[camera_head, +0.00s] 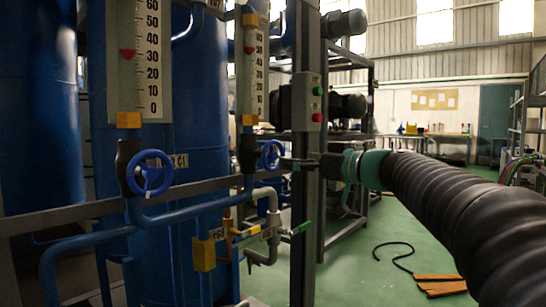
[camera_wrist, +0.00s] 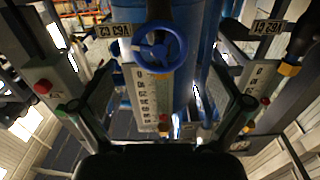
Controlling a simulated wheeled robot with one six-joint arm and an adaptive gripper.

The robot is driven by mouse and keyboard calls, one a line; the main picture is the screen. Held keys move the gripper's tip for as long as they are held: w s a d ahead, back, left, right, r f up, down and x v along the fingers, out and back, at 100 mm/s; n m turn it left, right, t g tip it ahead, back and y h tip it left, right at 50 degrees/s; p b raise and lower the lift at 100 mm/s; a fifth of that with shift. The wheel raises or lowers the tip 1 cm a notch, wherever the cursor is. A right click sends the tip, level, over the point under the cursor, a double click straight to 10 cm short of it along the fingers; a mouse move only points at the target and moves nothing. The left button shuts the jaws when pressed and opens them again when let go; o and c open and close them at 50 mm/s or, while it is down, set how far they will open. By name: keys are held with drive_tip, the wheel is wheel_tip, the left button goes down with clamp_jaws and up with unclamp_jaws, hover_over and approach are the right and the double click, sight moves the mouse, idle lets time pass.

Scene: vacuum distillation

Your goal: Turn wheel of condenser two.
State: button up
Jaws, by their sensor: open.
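The blue hand wheel (camera_head: 271,154) of condenser two is on the farther column, below its scale. In the wrist view this wheel (camera_wrist: 174,46) is at the top centre, with a label (camera_wrist: 115,30) that seems to read C2 upside down beside it. My gripper (camera_head: 293,163) is level with the wheel, close to its right side in the head view. In the wrist view my gripper (camera_wrist: 157,106) is open, its fingers spread left and right, with nothing between the tips. The wheel lies beyond the fingertips; I cannot tell the exact gap.
Another blue wheel (camera_head: 150,173), beside a C1 label (camera_head: 181,161), is on the nearer column at left. A grey post (camera_head: 307,200) with red and green buttons stands close by my gripper. A dark hose (camera_head: 393,254) lies on the green floor at right.

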sight(275, 158)
drive_tip(key=p+x, duration=0.1)
drive_tip(key=x, duration=0.6)
drive_tip(key=shift+w+a, duration=0.2)
drive_tip(key=shift+a, duration=0.05)
drive_tip(key=c, duration=1)
